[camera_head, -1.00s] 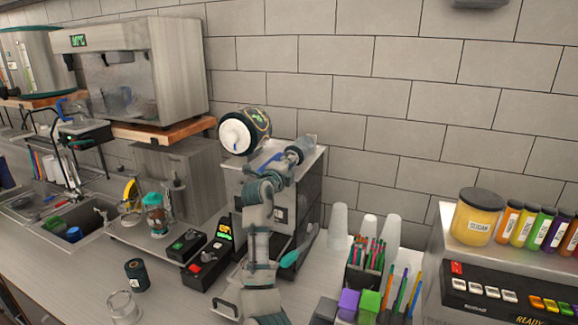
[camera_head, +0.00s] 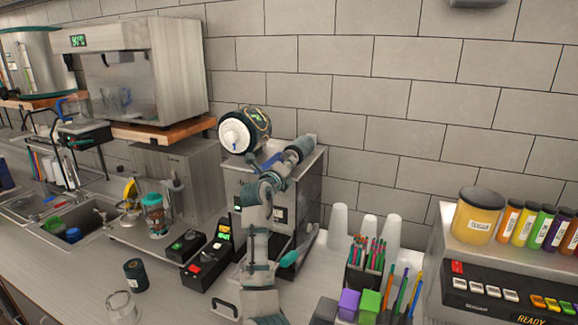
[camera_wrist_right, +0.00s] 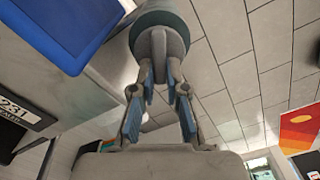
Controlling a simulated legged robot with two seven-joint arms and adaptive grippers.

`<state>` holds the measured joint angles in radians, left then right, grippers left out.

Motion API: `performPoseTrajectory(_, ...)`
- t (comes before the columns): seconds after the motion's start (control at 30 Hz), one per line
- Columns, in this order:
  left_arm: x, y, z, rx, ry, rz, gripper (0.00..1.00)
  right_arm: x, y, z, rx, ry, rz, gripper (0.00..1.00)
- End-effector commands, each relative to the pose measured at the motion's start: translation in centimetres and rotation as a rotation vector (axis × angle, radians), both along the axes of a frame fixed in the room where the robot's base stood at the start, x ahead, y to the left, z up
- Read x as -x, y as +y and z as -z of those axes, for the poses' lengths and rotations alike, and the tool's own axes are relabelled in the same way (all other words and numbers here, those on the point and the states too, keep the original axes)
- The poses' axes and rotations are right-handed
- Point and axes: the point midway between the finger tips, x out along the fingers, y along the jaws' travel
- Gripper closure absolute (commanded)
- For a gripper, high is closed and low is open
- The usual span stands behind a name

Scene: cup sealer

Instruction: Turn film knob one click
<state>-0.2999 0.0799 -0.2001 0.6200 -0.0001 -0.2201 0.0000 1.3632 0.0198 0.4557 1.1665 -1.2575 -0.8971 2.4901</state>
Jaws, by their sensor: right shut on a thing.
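The cup sealer (camera_head: 306,190) is a grey box at the middle of the counter in the head view. A dark film roll (camera_head: 258,122) with a white round end face (camera_head: 235,135) sits at its top left. My right arm rises in front of the sealer, and my right gripper (camera_head: 268,158) is beside the roll, its fingertips hard to make out there. In the right wrist view my right gripper (camera_wrist_right: 164,78) is shut on the grey flat grip of a round knob (camera_wrist_right: 160,40) with a dark teal body behind it. My left gripper is not in view.
White cups (camera_head: 338,226) and a black holder of pens (camera_head: 364,268) stand right of the sealer. A tiled wall (camera_head: 400,90) is behind. Some bare counter (camera_head: 170,300) shows at the front left.

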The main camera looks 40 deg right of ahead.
Motion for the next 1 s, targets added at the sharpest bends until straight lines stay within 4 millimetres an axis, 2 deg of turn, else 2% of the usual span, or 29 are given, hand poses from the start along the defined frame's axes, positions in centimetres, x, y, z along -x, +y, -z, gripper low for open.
performPoseTrajectory(0.03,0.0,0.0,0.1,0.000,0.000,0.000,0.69,-0.2,-0.1,0.9,-0.014,0.014,0.002,1.00)
performPoseTrajectory(0.27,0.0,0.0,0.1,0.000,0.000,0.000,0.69,-0.2,-0.1,1.0,-0.013,0.016,0.001,1.00)
performPoseTrajectory(0.3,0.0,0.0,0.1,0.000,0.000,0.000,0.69,-0.2,-0.1,1.0,-0.013,0.016,0.001,0.77)
performPoseTrajectory(0.37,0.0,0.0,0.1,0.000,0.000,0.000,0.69,-0.2,-0.1,0.9,-0.013,0.015,0.001,0.62)
performPoseTrajectory(0.73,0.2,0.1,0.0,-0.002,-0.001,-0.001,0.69,0.2,0.5,0.3,-0.005,0.006,0.000,0.61)
performPoseTrajectory(0.87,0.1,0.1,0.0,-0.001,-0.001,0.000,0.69,1.0,2.2,0.4,-0.005,0.005,-0.001,0.61)
performPoseTrajectory(1.0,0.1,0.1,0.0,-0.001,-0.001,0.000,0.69,2.4,5.1,0.5,-0.006,0.007,-0.003,0.61)
